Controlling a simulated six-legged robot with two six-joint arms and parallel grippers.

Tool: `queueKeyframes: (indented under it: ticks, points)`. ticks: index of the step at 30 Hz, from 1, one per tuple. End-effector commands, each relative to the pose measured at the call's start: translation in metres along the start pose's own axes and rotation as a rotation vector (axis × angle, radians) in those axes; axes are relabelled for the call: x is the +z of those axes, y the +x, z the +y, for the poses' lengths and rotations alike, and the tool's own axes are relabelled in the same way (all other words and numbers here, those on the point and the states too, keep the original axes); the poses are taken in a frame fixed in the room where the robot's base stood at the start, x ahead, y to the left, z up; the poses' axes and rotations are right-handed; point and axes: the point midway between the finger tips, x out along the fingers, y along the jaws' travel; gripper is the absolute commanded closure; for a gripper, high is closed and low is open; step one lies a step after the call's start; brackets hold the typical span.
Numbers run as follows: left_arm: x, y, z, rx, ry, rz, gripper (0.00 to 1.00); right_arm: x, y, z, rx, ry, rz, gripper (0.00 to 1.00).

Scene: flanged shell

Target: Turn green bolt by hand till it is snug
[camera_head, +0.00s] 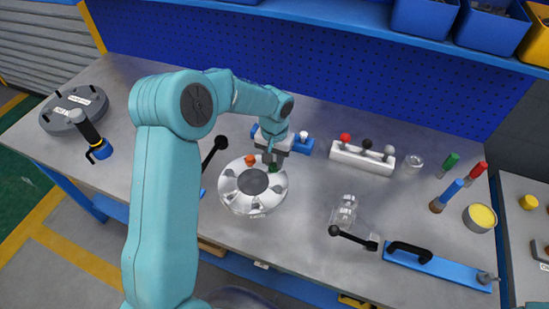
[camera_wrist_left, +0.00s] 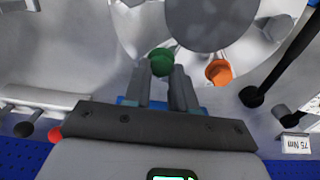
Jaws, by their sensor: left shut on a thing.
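The flanged shell (camera_head: 235,193) is a pale round ring with a dark centre, flat on the bench; in the wrist view its dark centre (camera_wrist_left: 210,18) is at the top. The green bolt (camera_head: 274,168) stands on the flange's far right side, and it also shows in the left wrist view (camera_wrist_left: 160,62). My left gripper (camera_head: 270,158) reaches down to it from behind; in the wrist view its fingers (camera_wrist_left: 161,76) are shut on the green bolt's head. An orange bolt (camera_head: 250,160) is close by on the flange, apart from the fingers. How deep the green bolt sits is hidden.
A black-handled wrench (camera_head: 215,152) lies left of the shell. A rack with coloured knobs (camera_head: 362,157), a clear part with a black lever (camera_head: 347,218) and a blue bar (camera_head: 440,268) are to the right. A dark round flange (camera_head: 74,110) lies far left.

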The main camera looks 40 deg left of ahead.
Motion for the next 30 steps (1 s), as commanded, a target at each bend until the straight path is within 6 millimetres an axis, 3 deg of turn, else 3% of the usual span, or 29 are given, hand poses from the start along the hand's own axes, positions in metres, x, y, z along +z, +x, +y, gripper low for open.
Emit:
queueKeyframes:
  ticks: [11,30]
  points:
    - [-0.001,0.000,0.001,0.001,0.112,0.002,1.00,0.000,0.005,0.002,0.000,0.000,0.000,0.57]
    - [0.000,-0.002,0.003,-0.002,0.692,0.006,1.00,0.000,0.020,0.007,0.000,0.000,0.000,0.57]
